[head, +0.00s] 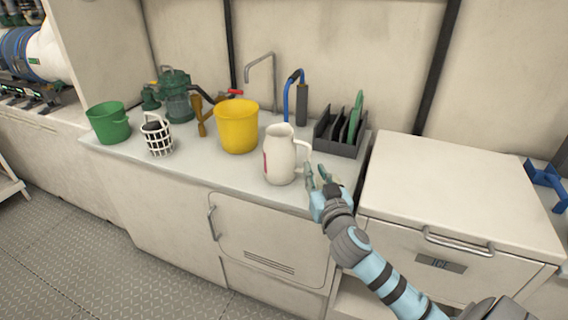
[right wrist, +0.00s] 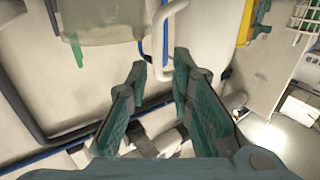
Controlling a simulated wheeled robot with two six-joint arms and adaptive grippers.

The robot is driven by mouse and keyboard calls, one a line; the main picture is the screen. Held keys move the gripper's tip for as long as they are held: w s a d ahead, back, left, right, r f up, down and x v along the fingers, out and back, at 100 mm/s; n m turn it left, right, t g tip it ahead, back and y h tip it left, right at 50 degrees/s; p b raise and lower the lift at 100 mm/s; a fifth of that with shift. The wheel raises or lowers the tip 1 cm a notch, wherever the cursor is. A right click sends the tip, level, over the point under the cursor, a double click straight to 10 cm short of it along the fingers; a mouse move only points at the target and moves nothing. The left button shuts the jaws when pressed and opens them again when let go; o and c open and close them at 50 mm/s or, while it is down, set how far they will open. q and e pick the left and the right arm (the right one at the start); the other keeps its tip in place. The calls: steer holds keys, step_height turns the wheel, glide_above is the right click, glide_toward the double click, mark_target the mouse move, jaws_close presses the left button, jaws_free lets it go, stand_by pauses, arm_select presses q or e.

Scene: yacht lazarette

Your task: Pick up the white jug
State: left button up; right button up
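The white jug (head: 280,158) stands upright on the counter, near its front edge, with its handle (head: 304,152) facing right. A red mark shows on its left side. My right gripper (head: 316,172) is just right of the jug, near the handle, with its fingers apart. In the right wrist view the two teal fingers (right wrist: 160,72) are spread with nothing held between them. A white curved bar, which looks like the jug handle (right wrist: 160,45), lies ahead of the gap. I cannot tell whether the fingers touch it. My left gripper is not in view.
A yellow bucket (head: 238,128) stands behind and left of the jug. A dark rack (head: 340,147) is behind the gripper, and a tap (head: 272,85) is at the back. A white basket (head: 158,140) and green pot (head: 108,125) are farther left. The ice chest lid (head: 450,190) is clear.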

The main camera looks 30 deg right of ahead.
mark_target(310, 158)
steer(key=b+x, duration=0.2)
steer(key=x, duration=0.5)
steer(key=shift+w+d, duration=0.2)
steer(key=shift+w, duration=0.1)
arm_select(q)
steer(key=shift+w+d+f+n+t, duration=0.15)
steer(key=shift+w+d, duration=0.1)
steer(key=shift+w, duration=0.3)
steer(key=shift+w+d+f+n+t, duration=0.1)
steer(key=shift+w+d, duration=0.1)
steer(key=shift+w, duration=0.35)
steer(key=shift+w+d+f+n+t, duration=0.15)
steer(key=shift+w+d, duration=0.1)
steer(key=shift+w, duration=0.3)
arm_select(e)
steer(key=shift+s, duration=0.1)
jaws_close()
